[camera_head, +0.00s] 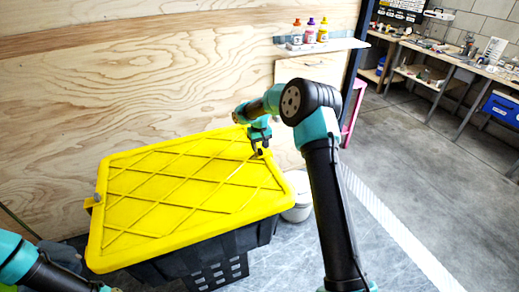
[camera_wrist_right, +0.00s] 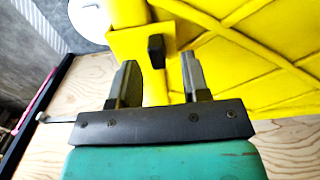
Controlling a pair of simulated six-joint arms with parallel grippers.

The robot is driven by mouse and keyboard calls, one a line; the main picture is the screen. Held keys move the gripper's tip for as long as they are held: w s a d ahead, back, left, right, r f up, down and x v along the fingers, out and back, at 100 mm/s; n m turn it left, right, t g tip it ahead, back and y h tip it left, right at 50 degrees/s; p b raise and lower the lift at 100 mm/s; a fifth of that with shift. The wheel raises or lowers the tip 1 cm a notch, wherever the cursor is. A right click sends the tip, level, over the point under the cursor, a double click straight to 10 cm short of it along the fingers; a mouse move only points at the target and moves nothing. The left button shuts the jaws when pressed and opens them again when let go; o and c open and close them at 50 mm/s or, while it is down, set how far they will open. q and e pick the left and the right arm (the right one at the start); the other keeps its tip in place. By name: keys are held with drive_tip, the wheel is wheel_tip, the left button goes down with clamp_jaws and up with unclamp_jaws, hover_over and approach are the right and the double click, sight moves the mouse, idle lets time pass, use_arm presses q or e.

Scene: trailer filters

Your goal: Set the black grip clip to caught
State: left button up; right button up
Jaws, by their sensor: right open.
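A yellow lid (camera_head: 190,185) covers a black crate (camera_head: 225,270); the lid also fills the upper right of the right wrist view (camera_wrist_right: 270,60). The small black grip clip (camera_wrist_right: 156,48) stands out from a yellow tab on the lid's edge. My right gripper (camera_head: 258,151) is at the lid's far right edge, pointing down. In the wrist view its two fingers (camera_wrist_right: 159,70) are open, with the clip in line with the gap between them, near the fingertips. I cannot tell whether either finger touches it. My left arm shows at the lower left; its fingers are not visible.
A grey clip (camera_head: 97,197) sits on the lid's left edge. A white bucket (camera_head: 299,200) stands right of the crate. A plywood wall (camera_head: 150,70) rises behind, with a shelf (camera_head: 330,44) of bottles. Open floor lies to the right.

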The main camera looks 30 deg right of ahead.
wheel_tip(320, 180, up, 15)
drive_tip(key=shift+r, duration=0.2)
idle(0.6)
